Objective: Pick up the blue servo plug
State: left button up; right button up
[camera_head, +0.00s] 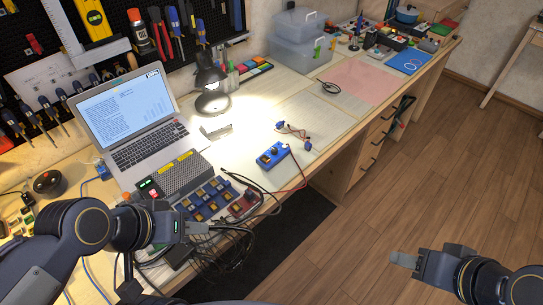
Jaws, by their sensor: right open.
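Two small blue servo parts, one (281,125) and another (307,146), lie with thin leads on the pale mat right of the lamp. A blue box with a dark knob (272,155) sits just in front of them, with red and black wires. I cannot tell which small piece is the plug. My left gripper (205,228) is low over the cables at the table's front edge, left of and nearer than the servo parts; its jaw gap is not clear. My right gripper (403,259) is open and empty over the floor, right of the table.
A laptop (138,125), a lit desk lamp (211,82) and a grey power supply (175,175) stand left of the servo parts. Blue terminal blocks (208,200) and tangled cables crowd the front. A pink mat (358,82) is mostly clear. Plastic boxes (300,48) stand behind.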

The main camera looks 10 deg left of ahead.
aim_at(308, 147)
jog(key=i+l, duration=0.5)
jog(key=u, duration=0.4)
jog(key=i+l+u, duration=0.1)
jog(key=u, duration=0.35)
jog(key=l+u, duration=0.2)
jog(key=u, duration=0.2)
jog(key=i+l+u, duration=0.1)
jog(key=u, duration=0.3)
